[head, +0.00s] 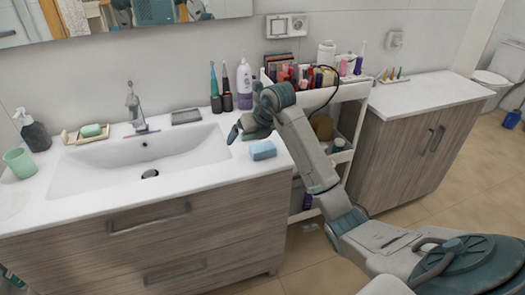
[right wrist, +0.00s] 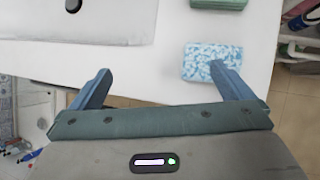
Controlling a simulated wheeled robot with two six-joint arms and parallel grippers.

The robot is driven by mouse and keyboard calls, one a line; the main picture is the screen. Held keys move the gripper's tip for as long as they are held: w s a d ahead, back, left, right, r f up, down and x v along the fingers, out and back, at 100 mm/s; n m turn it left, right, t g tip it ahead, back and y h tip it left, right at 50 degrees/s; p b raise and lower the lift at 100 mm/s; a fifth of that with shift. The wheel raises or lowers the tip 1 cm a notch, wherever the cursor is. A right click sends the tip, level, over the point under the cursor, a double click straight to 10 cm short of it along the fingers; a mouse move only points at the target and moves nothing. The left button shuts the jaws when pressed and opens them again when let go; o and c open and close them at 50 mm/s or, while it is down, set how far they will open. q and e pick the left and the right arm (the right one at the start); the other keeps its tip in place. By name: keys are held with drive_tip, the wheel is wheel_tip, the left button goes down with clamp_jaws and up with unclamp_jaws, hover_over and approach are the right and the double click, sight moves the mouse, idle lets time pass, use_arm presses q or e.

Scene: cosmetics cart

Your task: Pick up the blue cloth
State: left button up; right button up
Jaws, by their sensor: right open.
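The blue cloth (head: 263,150) is a small folded, light blue block on the white counter, right of the sink. In the right wrist view the cloth (right wrist: 205,62) shows a blue-and-white mottled top near the right finger. My right gripper (head: 246,130) is above the counter, just behind and left of the cloth in the head view. In the right wrist view its blue fingers (right wrist: 160,72) are wide apart with nothing held between them. The right finger's tip overlaps the cloth's lower edge in that picture; I cannot tell whether they touch. My left gripper does not show.
The sink (head: 148,160) lies left of the cloth. Toothbrushes (head: 220,85) and a white-purple bottle (head: 244,82) stand behind my gripper. A white cart (head: 345,92) full of cosmetics stands right of the counter. The front counter strip is clear.

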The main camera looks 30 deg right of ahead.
drive_tip(key=s+d+r+m+g+h, duration=0.2)
drive_tip(key=d+h, duration=0.1)
drive_tip(key=d, duration=0.2)
drive_tip(key=p, duration=0.1)
hover_over(262, 146)
drive_tip(key=s, duration=0.2)
wheel_tip(262, 146, down, 5)
drive_tip(key=shift+s+r, duration=0.1)
drive_tip(key=shift+r, duration=0.1)
drive_tip(key=p+x, duration=0.1)
drive_tip(key=x, duration=0.1)
drive_tip(key=p+x, duration=0.1)
drive_tip(key=x, duration=0.1)
drive_tip(key=shift+a+f, duration=0.2)
drive_tip(key=shift+f, duration=0.15)
drive_tip(key=shift+w+f, duration=0.3)
drive_tip(key=shift+f, duration=0.25)
drive_tip(key=c, duration=1)
